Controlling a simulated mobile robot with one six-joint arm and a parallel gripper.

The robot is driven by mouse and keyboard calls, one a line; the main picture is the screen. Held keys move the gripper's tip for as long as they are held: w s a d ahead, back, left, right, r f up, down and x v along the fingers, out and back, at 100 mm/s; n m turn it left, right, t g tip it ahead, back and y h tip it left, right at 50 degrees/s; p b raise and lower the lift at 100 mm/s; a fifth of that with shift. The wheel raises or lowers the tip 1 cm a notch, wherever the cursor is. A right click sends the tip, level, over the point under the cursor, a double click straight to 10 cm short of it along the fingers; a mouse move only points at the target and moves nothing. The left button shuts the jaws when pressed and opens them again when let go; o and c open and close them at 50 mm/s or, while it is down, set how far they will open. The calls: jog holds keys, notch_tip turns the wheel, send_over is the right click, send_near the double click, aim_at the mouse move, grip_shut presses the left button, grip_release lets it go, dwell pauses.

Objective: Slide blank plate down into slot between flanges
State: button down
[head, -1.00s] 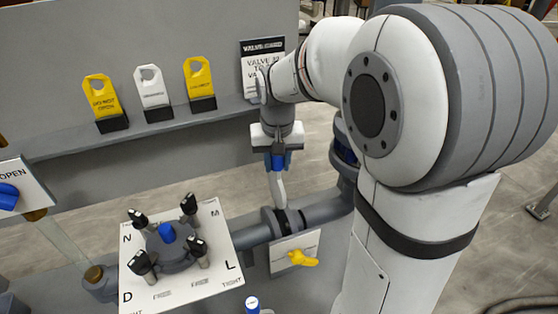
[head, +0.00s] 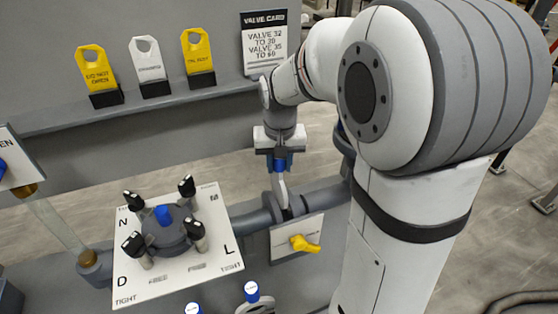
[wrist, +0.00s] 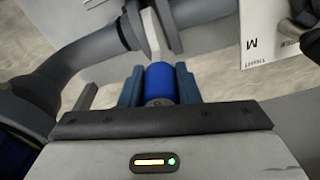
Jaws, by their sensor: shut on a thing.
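My gripper (head: 279,165) is shut on the blue handle (wrist: 160,82) of the blank plate; the handle stands between both fingers in the wrist view. The blank plate (head: 279,187) is pale grey and hangs below the gripper, slightly tilted in the head view. Its lower end is at the dark flanges (head: 286,208) on the grey pipe. In the wrist view the plate (wrist: 152,36) reaches the gap between the flanges (wrist: 131,24). How deep its edge sits in the slot I cannot tell.
A panel with a yellow lever (head: 304,244) is just below the flanges. A white board (head: 142,277) with several black-handled clamps stands left. Yellow and white tags (head: 150,65) and a valve card (head: 264,45) are on the back ledge.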

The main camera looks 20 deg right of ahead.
aim_at(279, 189)
jog(key=shift+f+b, duration=3.35)
jog(key=shift+f, duration=1.35)
jog(key=c, duration=1)
grip_release()
jog(key=r, duration=0.7)
jog(key=shift+s+a+r, duration=0.1)
jog(key=shift+s+r, duration=0.3)
jog(key=shift+s, duration=0.1)
